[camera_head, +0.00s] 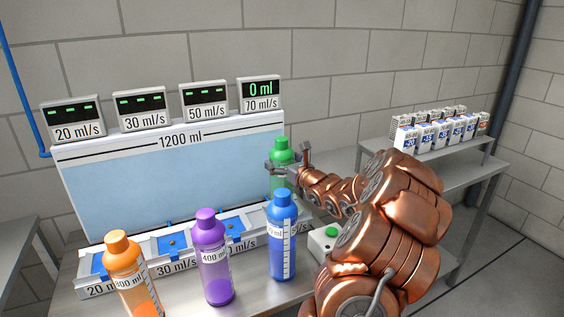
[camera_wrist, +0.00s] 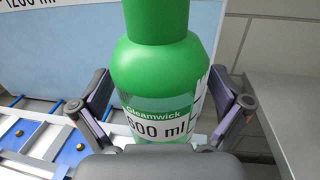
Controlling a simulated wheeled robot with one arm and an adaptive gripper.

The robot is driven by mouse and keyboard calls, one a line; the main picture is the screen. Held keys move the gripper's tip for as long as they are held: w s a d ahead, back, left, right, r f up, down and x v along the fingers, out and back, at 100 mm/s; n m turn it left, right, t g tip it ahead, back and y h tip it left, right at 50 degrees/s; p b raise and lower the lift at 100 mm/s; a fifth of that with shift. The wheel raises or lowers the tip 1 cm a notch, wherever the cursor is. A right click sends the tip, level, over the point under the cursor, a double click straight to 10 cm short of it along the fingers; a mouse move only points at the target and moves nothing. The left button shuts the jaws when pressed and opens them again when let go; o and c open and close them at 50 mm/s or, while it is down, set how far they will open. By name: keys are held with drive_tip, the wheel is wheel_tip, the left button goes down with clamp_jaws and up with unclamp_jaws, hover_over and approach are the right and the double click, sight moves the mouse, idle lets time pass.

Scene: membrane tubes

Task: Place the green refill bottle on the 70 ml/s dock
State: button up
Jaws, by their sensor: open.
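The green refill bottle (camera_head: 281,151) stands upright at the right end of the dock row (camera_head: 170,262), below the 70 ml/s display (camera_head: 260,94). That display reads 0 ml. The 70 ml/s dock and the bottle's base are hidden behind the blue bottle and my arm. In the wrist view the green bottle (camera_wrist: 165,75) fills the middle, with a 600 ml label. My gripper (camera_head: 289,162) is open around it. Its fingers, also in the wrist view (camera_wrist: 163,108), stand on either side of the bottle; whether they touch it is unclear.
Orange (camera_head: 127,268), purple (camera_head: 210,262) and blue (camera_head: 283,240) bottles stand in front of the docks. The other displays (camera_head: 141,106) show dashes. A green button (camera_head: 331,232) is beside my arm. Several small boxes (camera_head: 440,132) stand on a shelf at right.

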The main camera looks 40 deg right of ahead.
drive_tip(key=shift+s+r, duration=0.1)
drive_tip(key=shift+r, duration=0.05)
drive_tip(key=s+a+b, duration=0.2)
drive_tip(key=s, duration=0.9)
drive_tip(key=shift+s, duration=0.35)
